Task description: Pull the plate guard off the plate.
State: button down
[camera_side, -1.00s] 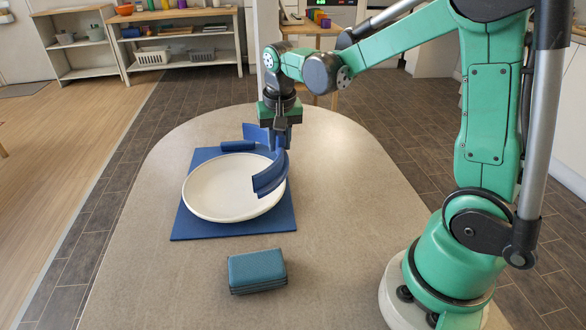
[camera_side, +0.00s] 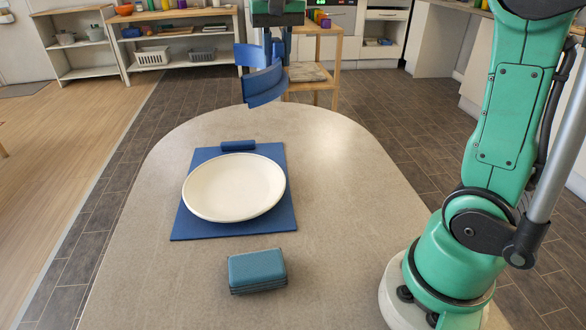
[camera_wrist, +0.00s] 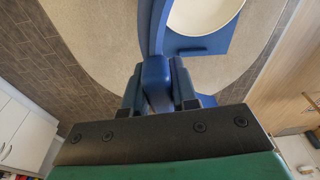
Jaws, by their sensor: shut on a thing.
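The blue curved plate guard (camera_side: 264,84) hangs in the air above the far end of the table, clear of the plate. My gripper (camera_side: 277,45) is shut on it from above. In the wrist view my gripper (camera_wrist: 160,92) closes on a block of the guard (camera_wrist: 155,72), and part of the guard runs out of the top of the picture. The white plate (camera_side: 234,187) lies on a blue mat (camera_side: 185,226) on the table, with its rim bare all round. The wrist view shows only part of the plate (camera_wrist: 203,12).
A small blue bar (camera_side: 238,146) sits at the mat's far edge. A teal block (camera_side: 257,271) lies on the table in front of the mat. The grey table (camera_side: 340,200) is clear right of the mat. A wooden stand (camera_side: 318,50) and shelves (camera_side: 185,50) stand behind.

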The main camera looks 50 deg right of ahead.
jog(key=shift+r, duration=1.3)
